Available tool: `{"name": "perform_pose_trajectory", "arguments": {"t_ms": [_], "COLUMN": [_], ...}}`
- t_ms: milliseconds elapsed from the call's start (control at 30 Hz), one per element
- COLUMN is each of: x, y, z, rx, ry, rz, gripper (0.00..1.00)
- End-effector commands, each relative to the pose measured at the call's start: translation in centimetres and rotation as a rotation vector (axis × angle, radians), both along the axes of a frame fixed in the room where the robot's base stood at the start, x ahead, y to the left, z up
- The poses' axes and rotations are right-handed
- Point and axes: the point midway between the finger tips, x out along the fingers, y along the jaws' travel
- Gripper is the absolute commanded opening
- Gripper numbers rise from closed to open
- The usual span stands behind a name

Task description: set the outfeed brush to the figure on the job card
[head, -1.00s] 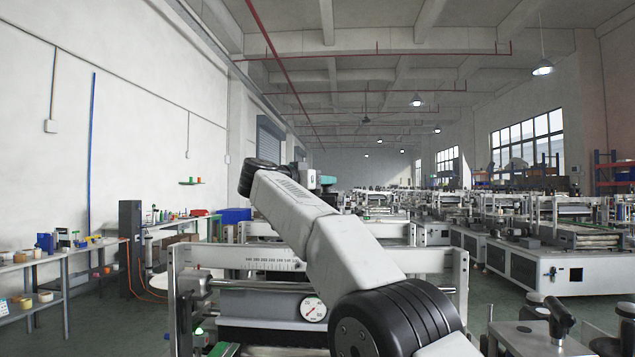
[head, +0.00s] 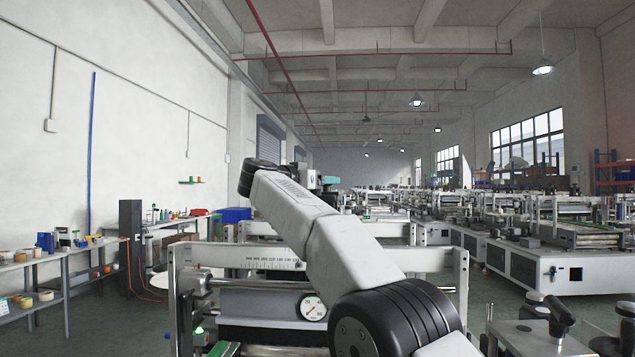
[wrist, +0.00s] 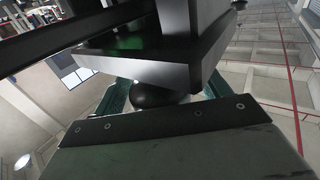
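My gripper (wrist: 160,97) shows in the wrist view with its teal fingers apart. A black rounded knob (wrist: 152,95) sits between the fingers, under a dark block (wrist: 150,65). A gap shows on the knob's right side; contact on its left side is unclear. In the head view, a teal part of my gripper (head: 329,181) shows beyond my arm, and its fingertips cannot be made out. I cannot pick out the job card or tell which part is the outfeed brush.
The nearest machine has a ruled scale (head: 275,264) and a round dial (head: 313,308), partly behind my arm. More machines (head: 560,262) stand in rows to the right. A bench (head: 60,255) with small items stands on the left. Green floor (head: 110,318) is free between bench and machine.

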Motion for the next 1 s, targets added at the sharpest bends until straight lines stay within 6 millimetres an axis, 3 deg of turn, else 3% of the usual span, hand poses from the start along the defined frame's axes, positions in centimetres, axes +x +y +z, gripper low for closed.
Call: {"name": "perform_pose_trajectory", "arguments": {"t_ms": [267,700,1000], "x": [-1.0,-5.9,-6.3], "y": [0.8,4.5,4.7], "z": [0.1,0.0,0.0], "rx": [-0.001,0.0,0.0], "ry": [0.001,0.0,0.0], "rz": [0.002,0.001,0.0], "gripper": [0.75,0.75,0.75]}}
